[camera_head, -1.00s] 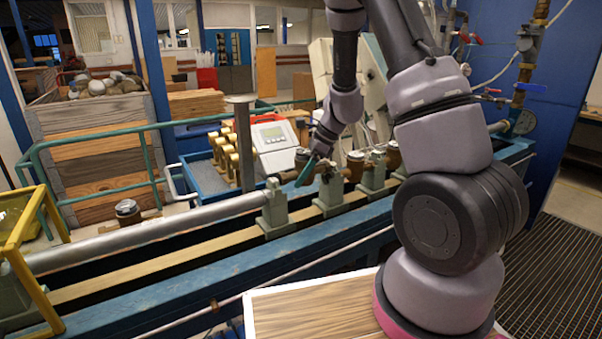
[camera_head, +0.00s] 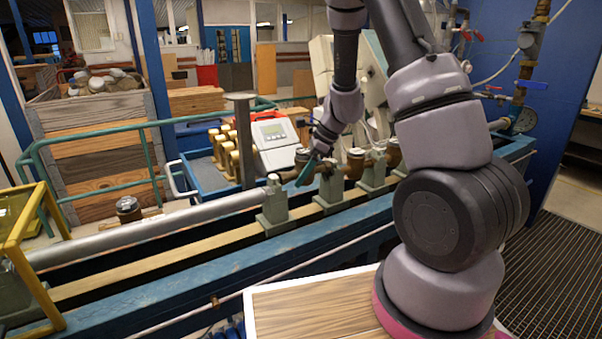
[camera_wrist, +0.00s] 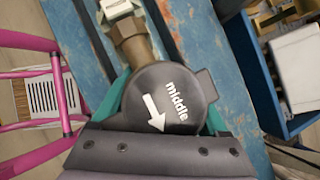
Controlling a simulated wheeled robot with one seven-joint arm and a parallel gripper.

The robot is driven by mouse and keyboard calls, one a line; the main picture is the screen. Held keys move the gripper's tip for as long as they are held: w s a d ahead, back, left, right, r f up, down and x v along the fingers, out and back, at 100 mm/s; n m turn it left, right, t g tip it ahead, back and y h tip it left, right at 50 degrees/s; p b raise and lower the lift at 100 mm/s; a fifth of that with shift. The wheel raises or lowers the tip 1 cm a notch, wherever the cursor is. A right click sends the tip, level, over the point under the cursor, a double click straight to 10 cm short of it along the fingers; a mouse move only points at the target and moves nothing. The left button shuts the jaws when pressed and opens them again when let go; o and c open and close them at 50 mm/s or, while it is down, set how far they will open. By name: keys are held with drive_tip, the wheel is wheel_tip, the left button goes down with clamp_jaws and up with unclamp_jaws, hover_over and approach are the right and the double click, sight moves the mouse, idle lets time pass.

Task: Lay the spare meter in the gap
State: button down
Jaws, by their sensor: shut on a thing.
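My gripper (camera_head: 308,172) is over the test bench, its teal fingers shut on a dark round meter. In the wrist view the fingers lie on both sides of this meter (camera_wrist: 172,98), whose dark lid reads "middle" with a white arrow. A brass pipe end (camera_wrist: 132,45) runs from the meter toward a pale green clamp (camera_wrist: 117,8). In the head view the held meter (camera_head: 302,155) is in line with the bench's row, close to a green support (camera_head: 275,206). I cannot tell whether it rests in the supports. Another meter (camera_head: 128,207) lies at the left behind the long pipe.
More meters (camera_head: 355,158) stand in the row to the right. A grey pipe (camera_head: 150,232) runs along the bench at left. A post (camera_head: 242,140) and a display box (camera_head: 275,138) stand behind. A yellow frame (camera_head: 35,260) is at the left, a wooden-topped surface (camera_head: 310,305) in front.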

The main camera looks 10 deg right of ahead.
sight(298, 150)
drive_tip(key=shift+f, duration=0.1)
drive_tip(key=shift+f, duration=1.25)
drive_tip(key=shift+f, duration=0.3)
idle(0.4)
unclamp_jaws()
drive_tip(key=shift+r, duration=5.7)
